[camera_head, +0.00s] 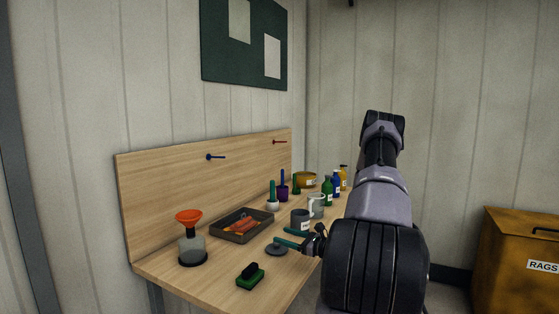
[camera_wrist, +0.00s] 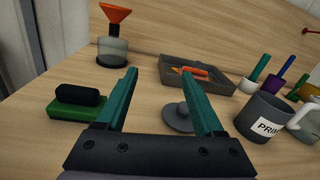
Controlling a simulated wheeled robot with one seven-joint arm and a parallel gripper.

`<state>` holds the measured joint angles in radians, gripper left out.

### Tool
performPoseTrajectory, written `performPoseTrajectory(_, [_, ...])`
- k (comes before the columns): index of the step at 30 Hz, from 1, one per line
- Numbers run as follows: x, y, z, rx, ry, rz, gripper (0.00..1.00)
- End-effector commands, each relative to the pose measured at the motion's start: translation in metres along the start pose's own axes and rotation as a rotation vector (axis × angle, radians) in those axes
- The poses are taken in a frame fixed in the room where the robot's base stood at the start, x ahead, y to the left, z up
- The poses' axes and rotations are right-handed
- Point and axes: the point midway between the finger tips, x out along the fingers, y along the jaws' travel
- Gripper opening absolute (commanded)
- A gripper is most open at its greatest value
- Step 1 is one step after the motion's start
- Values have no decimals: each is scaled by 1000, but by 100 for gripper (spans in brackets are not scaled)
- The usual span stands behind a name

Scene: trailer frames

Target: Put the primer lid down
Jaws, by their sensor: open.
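The primer lid, a grey disc with a small round knob, lies flat on the bench top in the wrist view (camera_wrist: 177,117) and in the head view (camera_head: 277,251). My gripper (camera_wrist: 158,73) is open, its two teal fingers spread and nothing held between them. The lid shows beside the right finger, which hides part of its edge. The gripper also shows low over the bench in the head view (camera_head: 283,237). The grey primer can (camera_wrist: 262,117), with its label partly visible, stands upright and uncovered right of the lid.
A green-and-black brush (camera_wrist: 78,104) lies left of the fingers. A bottle with an orange funnel (camera_wrist: 112,48) and a tray (camera_wrist: 170,76) with orange items stand behind. A pale mug (camera_head: 317,204) and several bottles stand farther along the wooden bench (camera_head: 212,287).

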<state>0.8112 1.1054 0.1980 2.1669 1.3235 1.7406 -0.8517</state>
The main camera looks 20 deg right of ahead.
Motion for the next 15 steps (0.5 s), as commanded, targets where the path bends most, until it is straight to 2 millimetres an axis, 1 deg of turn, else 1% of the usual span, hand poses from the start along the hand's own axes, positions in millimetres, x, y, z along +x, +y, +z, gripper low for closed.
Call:
performPoseTrajectory(1, [12, 10, 31, -61, -6, 97, 70])
performPoseTrajectory(3, [22, 30, 67, -132, -4, 232, 70])
performPoseTrajectory(5, [28, 48, 94, -195, 4, 342, 70])
performPoseTrajectory(6, [30, 61, 112, -240, 12, 413, 70])
performPoseTrajectory(9, [30, 92, 151, -357, 40, 582, 70])
performPoseTrajectory(11, [27, 111, 172, -432, 63, 677, 70])
performPoseTrajectory(12, [24, 122, 186, -485, 81, 736, 70])
performPoseTrajectory(15, [13, 149, 215, -623, 130, 873, 70])
